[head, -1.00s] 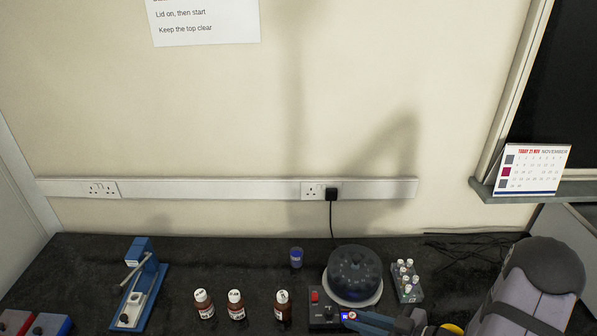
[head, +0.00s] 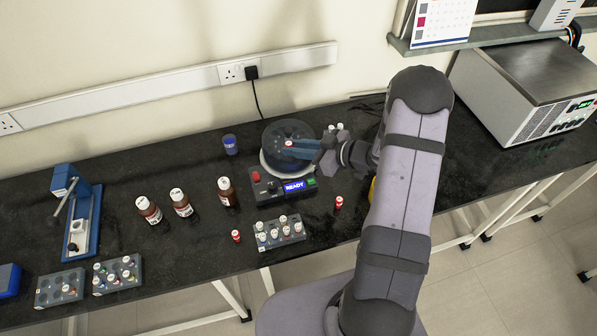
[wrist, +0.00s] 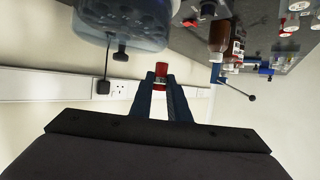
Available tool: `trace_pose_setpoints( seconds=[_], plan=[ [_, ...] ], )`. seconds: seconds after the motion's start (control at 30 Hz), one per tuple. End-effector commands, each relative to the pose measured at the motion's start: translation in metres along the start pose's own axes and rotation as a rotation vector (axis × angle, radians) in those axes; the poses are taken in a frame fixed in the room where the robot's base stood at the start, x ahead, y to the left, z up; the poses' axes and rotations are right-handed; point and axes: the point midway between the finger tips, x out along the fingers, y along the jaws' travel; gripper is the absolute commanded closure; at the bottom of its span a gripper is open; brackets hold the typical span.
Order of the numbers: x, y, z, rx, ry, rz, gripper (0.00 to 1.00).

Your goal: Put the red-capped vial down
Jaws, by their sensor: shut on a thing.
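My gripper (head: 290,147) is shut on a red-capped vial (head: 288,143), in front of the dark domed lid of the centrifuge in the head view. In the wrist view my gripper (wrist: 160,82) has its two blue fingers closed on the vial (wrist: 161,67), whose red cap shows just past the tips. The vial looks clear of the bench; its height above the lid cannot be told. Two other small red-capped vials stand on the bench, one in front of the bottles (head: 236,236) and one right of the front rack (head: 339,202).
The centrifuge (head: 268,166) has a lit READY panel. A grey rack (head: 262,246) of white-capped vials stands in front of it. Brown bottles (head: 182,203), a blue-lidded jar (head: 230,144), a blue press (head: 82,225) and two more racks stand left. A steel box (head: 530,85) is at right.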

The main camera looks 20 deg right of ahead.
Motion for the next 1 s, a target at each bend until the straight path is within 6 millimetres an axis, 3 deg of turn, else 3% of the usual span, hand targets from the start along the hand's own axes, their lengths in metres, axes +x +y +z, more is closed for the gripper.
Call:
trace_pose_setpoints(
  seconds=[0.2,0.4,0.63,1.0],
  plan=[
    [0.054,0.064,-0.045,0.053,0.005,0.149,1.0],
    [0.107,0.109,-0.079,0.15,0.006,0.367,1.0],
    [0.14,0.121,-0.101,0.223,0.002,0.537,1.0],
    [0.17,0.113,-0.113,0.278,-0.001,0.665,1.0]
  ],
)
